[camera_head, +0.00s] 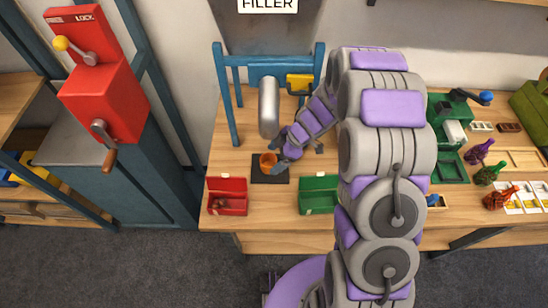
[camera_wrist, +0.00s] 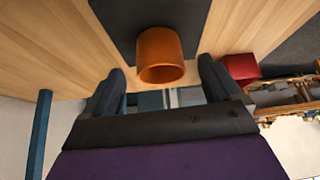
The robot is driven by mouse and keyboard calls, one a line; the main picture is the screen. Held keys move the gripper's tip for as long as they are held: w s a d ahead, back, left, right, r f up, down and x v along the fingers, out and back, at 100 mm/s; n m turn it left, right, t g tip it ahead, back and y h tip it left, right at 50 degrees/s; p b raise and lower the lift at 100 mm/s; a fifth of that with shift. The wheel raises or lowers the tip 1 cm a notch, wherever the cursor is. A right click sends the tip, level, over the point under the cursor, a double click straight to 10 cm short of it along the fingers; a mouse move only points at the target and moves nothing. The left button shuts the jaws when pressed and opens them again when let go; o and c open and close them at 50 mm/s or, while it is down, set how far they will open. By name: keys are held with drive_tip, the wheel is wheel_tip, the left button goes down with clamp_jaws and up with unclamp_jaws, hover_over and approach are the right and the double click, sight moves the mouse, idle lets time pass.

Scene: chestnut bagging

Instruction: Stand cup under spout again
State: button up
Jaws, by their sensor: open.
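An orange cup (camera_head: 267,161) stands on a dark square mat (camera_head: 270,177) below the grey cylinder (camera_head: 269,108) of the filler. The cup looks upright, its rim upward. In the wrist view the cup (camera_wrist: 160,52) shows in front of the gap between my two fingers, with the dark mat (camera_wrist: 112,18) around it. My gripper (camera_head: 277,158) is open, right beside the cup, with a finger on each side; it also shows in the wrist view (camera_wrist: 161,76). I cannot tell whether a finger touches the cup. The spout opening itself is not clearly visible.
A blue frame (camera_head: 231,100) surrounds the filler. A red bin (camera_head: 228,205) and a green bin (camera_head: 318,207) stand at the table's front edge. A red lever machine (camera_head: 103,98) is at left.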

drive_tip(key=p+v, duration=0.2)
drive_tip(key=v, duration=0.7)
drive_tip(key=shift+d, duration=0.5)
